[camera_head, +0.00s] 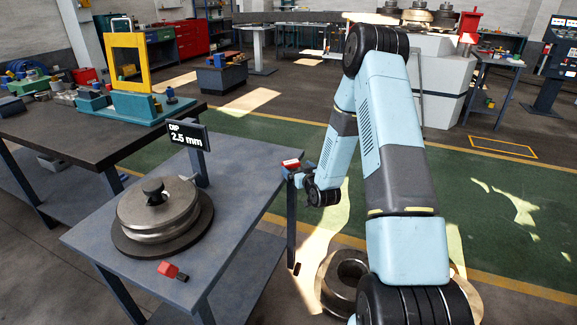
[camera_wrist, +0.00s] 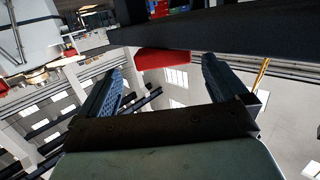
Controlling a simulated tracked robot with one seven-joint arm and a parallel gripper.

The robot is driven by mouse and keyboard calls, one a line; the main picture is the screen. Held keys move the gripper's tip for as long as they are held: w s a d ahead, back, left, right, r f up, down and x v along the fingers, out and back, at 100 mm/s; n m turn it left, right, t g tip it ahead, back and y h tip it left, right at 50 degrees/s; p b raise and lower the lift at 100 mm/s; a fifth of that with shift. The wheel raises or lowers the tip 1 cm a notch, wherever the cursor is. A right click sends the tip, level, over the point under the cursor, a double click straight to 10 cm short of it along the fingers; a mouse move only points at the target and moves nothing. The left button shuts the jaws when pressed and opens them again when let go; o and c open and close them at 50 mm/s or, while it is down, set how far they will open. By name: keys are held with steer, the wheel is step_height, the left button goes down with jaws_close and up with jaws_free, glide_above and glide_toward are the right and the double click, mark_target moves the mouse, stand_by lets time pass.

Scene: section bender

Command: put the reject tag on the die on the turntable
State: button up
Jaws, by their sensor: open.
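The die (camera_head: 158,208) is a thick grooved metal disc with a dark knob on top, lying on the dark round turntable (camera_head: 203,228) on the grey table. A small red piece (camera_head: 291,163) with a pale part is at the table's far right corner, right by my gripper (camera_head: 299,174). In the wrist view a red piece (camera_wrist: 163,62) shows beyond and between the two fingers of my open gripper (camera_wrist: 165,85), with nothing clamped. A second small red piece with a dark end (camera_head: 170,269) lies on the table in front of the turntable. I cannot tell which is the reject tag.
A black display (camera_head: 187,136) reading 2.5 mm stands behind the die on the grey table (camera_head: 245,195). A dark workbench (camera_head: 85,137) with a yellow-framed press (camera_head: 128,62) is at the left. Metal rings (camera_head: 345,275) lie on the floor by my arm.

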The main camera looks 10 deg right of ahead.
mark_target(293, 164)
steer(key=shift+r+x, duration=0.15)
steer(key=shift+x, duration=1.3)
steer(key=shift+r+x, duration=0.1)
steer(key=shift+x, duration=1.35)
steer(key=shift+a, duration=0.2)
steer(key=shift+c, duration=0.4)
steer(key=c, duration=1)
